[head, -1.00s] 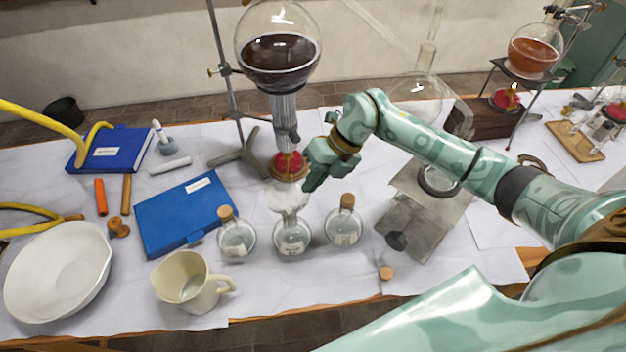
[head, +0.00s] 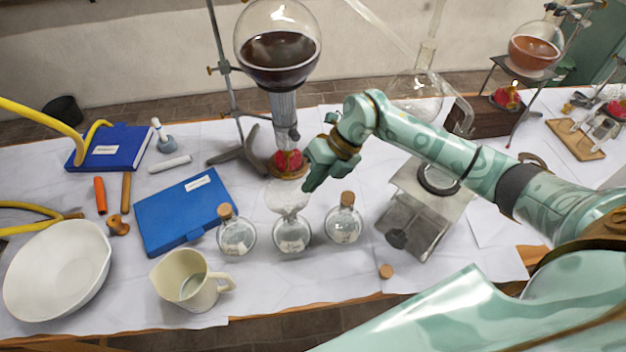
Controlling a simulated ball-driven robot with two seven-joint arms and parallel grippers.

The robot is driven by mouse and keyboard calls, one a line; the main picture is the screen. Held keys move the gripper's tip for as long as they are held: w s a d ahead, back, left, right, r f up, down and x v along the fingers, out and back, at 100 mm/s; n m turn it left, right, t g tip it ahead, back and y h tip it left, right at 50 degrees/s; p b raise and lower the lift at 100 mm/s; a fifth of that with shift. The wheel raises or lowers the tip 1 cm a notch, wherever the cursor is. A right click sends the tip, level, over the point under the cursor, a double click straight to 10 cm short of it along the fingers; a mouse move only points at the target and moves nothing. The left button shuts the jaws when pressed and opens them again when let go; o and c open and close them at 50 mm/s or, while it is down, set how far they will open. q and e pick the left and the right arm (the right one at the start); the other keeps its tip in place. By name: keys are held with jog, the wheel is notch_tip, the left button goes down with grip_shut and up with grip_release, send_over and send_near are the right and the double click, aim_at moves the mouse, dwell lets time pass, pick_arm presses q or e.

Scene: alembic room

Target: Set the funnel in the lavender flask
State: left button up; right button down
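Three small round glass flasks stand in a row; their labels are too small for me to read, so I cannot tell which is lavender. The middle flask (head: 292,236) has no cork, and a clear glass funnel (head: 287,199) stands upright with its stem at that flask's neck. The left flask (head: 237,237) and the right flask (head: 343,225) are corked. My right gripper (head: 311,184) is at the right side of the funnel's rim; whether its fingers touch the rim or are closed is unclear. My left gripper is out of view.
A loose cork (head: 386,271) lies near the front edge. A beige jug (head: 198,292), a white bowl (head: 55,272) and a blue book (head: 184,212) are to the left. Behind stands a large dark-filled globe (head: 277,50) over a red burner (head: 288,163). A metal stand (head: 420,215) is right.

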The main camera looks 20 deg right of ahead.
jog(key=shift+f, duration=0.2)
dwell(0.3)
jog(key=c, duration=1.6)
grip_release()
jog(key=shift+o, duration=0.2)
jog(key=shift+r, duration=0.15)
notch_tip(320, 180, up, 7)
jog(key=p, duration=0.5)
jog(key=shift+p, duration=0.3)
